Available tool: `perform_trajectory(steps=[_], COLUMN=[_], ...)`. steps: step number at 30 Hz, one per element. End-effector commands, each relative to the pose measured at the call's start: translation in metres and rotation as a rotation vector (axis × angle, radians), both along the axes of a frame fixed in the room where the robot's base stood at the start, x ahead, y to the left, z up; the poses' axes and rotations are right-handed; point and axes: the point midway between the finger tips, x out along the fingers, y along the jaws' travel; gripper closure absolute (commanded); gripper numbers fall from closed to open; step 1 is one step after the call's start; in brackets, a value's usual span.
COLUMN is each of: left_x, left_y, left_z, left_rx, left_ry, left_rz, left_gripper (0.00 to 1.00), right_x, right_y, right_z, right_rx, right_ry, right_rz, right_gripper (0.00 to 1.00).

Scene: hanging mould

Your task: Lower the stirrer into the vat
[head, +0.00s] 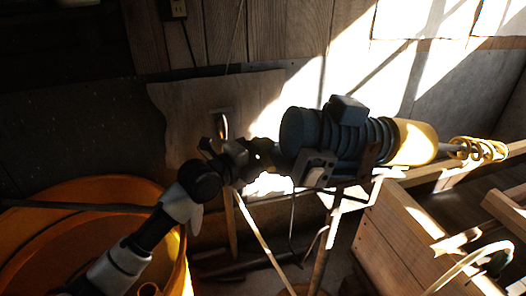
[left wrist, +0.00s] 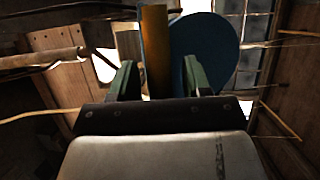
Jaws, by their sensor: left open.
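The stirrer (head: 350,135) is a ribbed dark blue motor with a yellow housing and a yellow spiral end (head: 483,150). It lies on its side, spiral to the right, at the wooden frame. The vat (head: 80,190) is a large orange tub at lower left, partly behind my left arm. My left gripper (head: 318,166) is at the near side of the motor; its fingertips are hard to make out there. In the left wrist view its green fingers (left wrist: 158,80) are apart, with a yellowish bar (left wrist: 155,45) between or beyond them. A blue disc (left wrist: 212,50) shows behind. My right gripper is not in view.
A wooden crate-like frame (head: 395,240) fills the lower right. Thin rods (head: 262,240) and metal legs stand below the stirrer. A plank wall (head: 275,30) closes off the back, with bright sunlight at right. The floor between vat and frame is cluttered and dark.

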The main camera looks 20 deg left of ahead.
Motion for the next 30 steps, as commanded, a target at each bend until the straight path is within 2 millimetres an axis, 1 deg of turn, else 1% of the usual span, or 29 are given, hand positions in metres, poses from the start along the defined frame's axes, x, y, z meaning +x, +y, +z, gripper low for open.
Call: perform_trajectory(steps=[5,6,15,19,22,30], left_x=[0.0,0.0,0.0,0.0,0.001,0.007], left_y=[0.0,0.0,0.0,0.0,0.0,-0.01], left_z=[0.0,0.0,0.001,0.002,0.009,0.047], left_rx=[0.0,0.0,-0.001,-0.002,0.009,0.11], left_ry=[0.0,0.0,-0.002,-0.002,0.004,0.07], left_rz=[0.0,0.0,0.001,0.001,0.0,-0.002], left_gripper=[0.52,0.55,1.0,1.0,1.0,1.0], right_x=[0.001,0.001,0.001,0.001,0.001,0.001], right_y=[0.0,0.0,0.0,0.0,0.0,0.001], right_z=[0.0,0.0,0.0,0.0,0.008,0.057], right_rx=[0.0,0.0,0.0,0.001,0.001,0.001], right_ry=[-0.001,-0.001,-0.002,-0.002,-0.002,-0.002], right_rz=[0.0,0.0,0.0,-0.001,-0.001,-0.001], right_gripper=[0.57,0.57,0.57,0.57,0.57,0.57])
